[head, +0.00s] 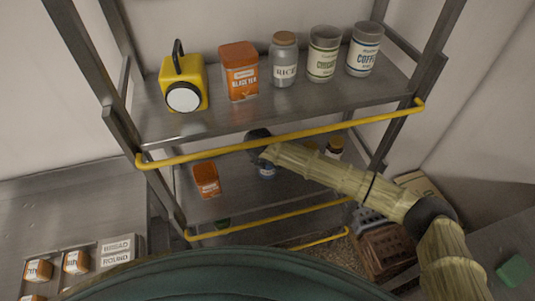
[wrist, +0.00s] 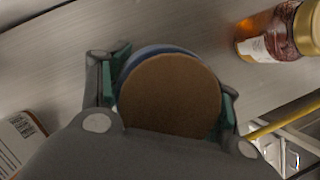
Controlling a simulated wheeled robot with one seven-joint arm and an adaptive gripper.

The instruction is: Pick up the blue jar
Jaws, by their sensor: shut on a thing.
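The blue jar shows in the wrist view as a round brown lid (wrist: 170,97) with a blue rim behind it, between the two fingers of my gripper (wrist: 168,82). The fingers touch it on both sides and are shut on it. In the head view only a small blue and white part of the jar (head: 267,173) shows beneath my arm, at the lower shelf. The rest is hidden by my wrist. I cannot tell whether it touches the shelf.
An orange tin (head: 206,179) stands left on the lower shelf (head: 235,203). An amber jar (wrist: 268,35) is close on the right in the wrist view. A yellow rail (head: 280,137) crosses above. The upper shelf holds a yellow lamp (head: 183,85), a rice jar (head: 284,60) and tins.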

